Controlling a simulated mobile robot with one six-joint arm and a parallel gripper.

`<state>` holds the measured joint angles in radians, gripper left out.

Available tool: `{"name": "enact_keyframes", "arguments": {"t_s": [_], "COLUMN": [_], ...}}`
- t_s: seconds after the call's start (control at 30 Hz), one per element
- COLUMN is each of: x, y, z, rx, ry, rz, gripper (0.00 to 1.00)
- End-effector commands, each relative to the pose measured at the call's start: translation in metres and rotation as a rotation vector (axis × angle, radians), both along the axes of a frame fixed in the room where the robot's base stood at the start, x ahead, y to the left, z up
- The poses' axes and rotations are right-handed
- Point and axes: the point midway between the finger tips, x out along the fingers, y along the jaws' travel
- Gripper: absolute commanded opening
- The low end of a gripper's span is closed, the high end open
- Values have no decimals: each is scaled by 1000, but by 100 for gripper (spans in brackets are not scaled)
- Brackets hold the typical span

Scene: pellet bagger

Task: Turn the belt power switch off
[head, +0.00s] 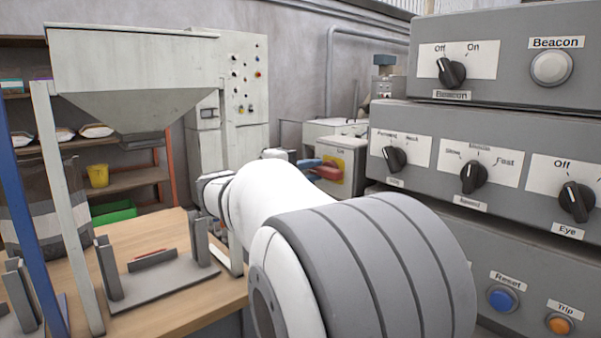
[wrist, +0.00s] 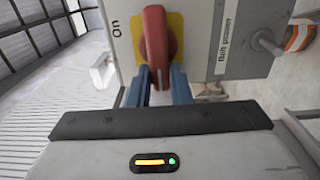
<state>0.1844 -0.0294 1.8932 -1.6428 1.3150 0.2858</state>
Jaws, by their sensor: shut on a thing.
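The belt power switch has a red handle (wrist: 155,45) on a yellow plate (wrist: 176,27), on the face of a grey box (wrist: 205,65). An "On" label is at the plate's left in the wrist view, and a label that seems to read "Belt power" is at its right. The handle lies lengthwise in the wrist view, not pointing at "On". My gripper (wrist: 158,78) has its blue fingers on both sides of the handle's lower end and is shut on it. In the head view the red handle (head: 328,173) shows beside my gripper (head: 309,165), partly hidden.
Grey control boxes with knobs (head: 473,177) stand at the right in the head view. A wooden table (head: 180,300) with grey brackets and a hopper (head: 130,75) are at the left.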

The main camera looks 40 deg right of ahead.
Motion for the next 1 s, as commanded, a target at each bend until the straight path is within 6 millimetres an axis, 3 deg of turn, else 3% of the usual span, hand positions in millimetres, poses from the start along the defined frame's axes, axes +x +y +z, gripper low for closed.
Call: {"name": "enact_keyframes", "arguments": {"t_s": [0.03,0.07,0.33,1.0], "x": [-3,-3,-3,-3], "y": [-5,-5,-5,-5], "z": [8,8,5,-3], "rx": [-14,-14,-11,-1], "ry": [-3,-3,-1,5], "rz": [-10,-10,-11,-13], "gripper": [0,19,40,40]}}
